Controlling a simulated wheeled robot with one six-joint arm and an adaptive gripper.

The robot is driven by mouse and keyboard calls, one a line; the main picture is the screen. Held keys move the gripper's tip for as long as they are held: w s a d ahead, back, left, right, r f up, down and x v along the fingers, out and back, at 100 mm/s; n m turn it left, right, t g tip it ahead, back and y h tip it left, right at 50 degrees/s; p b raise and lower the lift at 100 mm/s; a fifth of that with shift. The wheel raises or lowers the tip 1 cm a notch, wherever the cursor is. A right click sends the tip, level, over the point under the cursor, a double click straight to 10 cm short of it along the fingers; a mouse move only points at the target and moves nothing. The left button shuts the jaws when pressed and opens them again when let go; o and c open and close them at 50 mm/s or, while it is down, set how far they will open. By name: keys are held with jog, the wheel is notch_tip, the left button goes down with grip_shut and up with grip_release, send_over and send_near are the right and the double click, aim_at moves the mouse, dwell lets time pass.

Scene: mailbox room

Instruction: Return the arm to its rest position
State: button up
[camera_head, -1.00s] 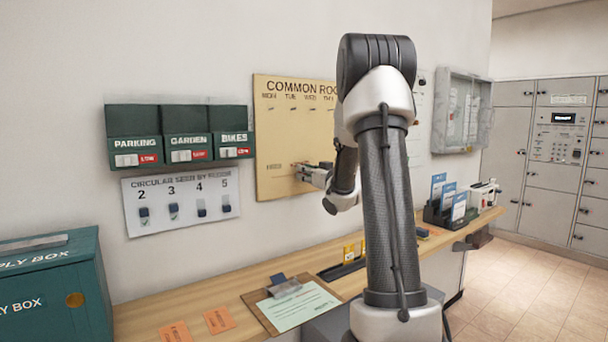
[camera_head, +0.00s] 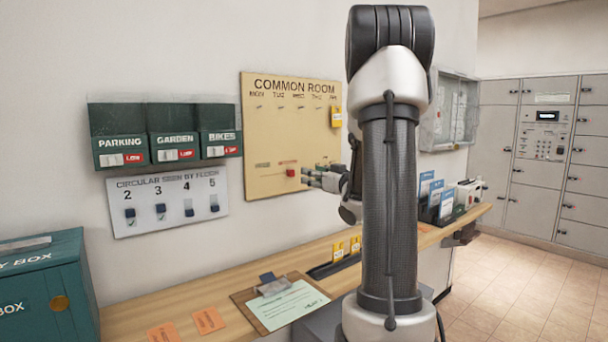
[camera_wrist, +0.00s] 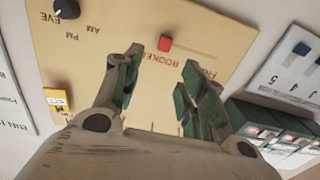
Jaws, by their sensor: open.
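My gripper (camera_head: 310,178) is open and empty in front of the common room board (camera_head: 262,130). In the wrist view its two green-padded fingers (camera_wrist: 160,88) stand apart with the tan board behind them. A red slider (camera_head: 291,172) on the board lies just left of the fingertips in the head view, and it also shows beyond them in the wrist view (camera_wrist: 165,43). My arm rises in front of the board's right side and hides part of the wall there.
A wooden counter (camera_head: 150,312) runs below the board, with a clipboard (camera_head: 281,303), orange cards (camera_head: 208,320) and a card rack (camera_head: 444,199). A yellow tag (camera_head: 336,116) hangs on the board. Green boxes (camera_head: 172,152) are on the wall at left, grey lockers (camera_head: 545,155) at right.

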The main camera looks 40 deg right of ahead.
jog(key=shift+s, duration=1)
